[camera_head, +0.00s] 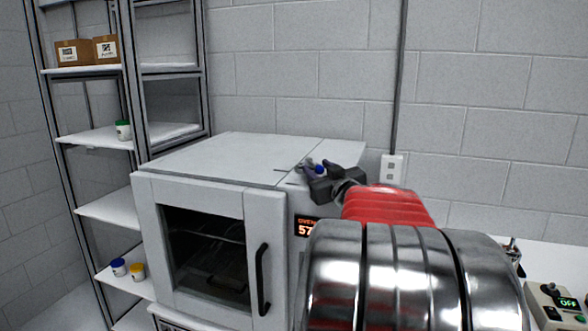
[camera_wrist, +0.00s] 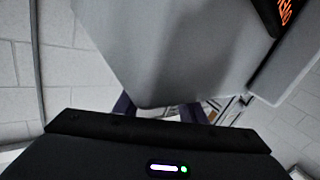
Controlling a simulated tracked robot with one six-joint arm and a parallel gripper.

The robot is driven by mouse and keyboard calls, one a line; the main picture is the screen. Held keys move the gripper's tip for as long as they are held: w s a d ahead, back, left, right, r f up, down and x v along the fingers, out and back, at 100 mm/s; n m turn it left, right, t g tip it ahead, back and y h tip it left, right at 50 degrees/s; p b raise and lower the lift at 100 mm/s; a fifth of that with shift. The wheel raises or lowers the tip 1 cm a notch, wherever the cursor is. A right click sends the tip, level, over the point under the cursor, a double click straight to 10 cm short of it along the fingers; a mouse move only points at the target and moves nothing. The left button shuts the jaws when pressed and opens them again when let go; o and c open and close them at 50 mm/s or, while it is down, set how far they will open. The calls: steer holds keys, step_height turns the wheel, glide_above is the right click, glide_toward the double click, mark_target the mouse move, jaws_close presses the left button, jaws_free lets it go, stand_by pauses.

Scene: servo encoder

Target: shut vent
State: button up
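The white oven (camera_head: 215,158) stands left of centre in the head view, with its glass door closed. My gripper (camera_head: 317,165) is over the right part of the oven's top, near its front edge. A small blue spot (camera_head: 320,169) shows between its dark fingers; I cannot tell whether it is a vent knob. A thin dark line lies on the top just left of the fingers. No vent can be clearly made out.
The oven's orange display (camera_head: 306,227) and black door handle (camera_head: 263,280) are on its front. A metal shelf rack (camera_head: 105,135) with boxes and small jars stands at left. A white bench with a device (camera_head: 556,305) is at right. The wall is close behind.

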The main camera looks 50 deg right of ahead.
steer(key=shift+w+d, duration=0.25)
steer(key=shift+w, duration=0.2)
steer(key=shift+c, duration=0.6)
jaws_close()
steer(key=shift+s, duration=0.1)
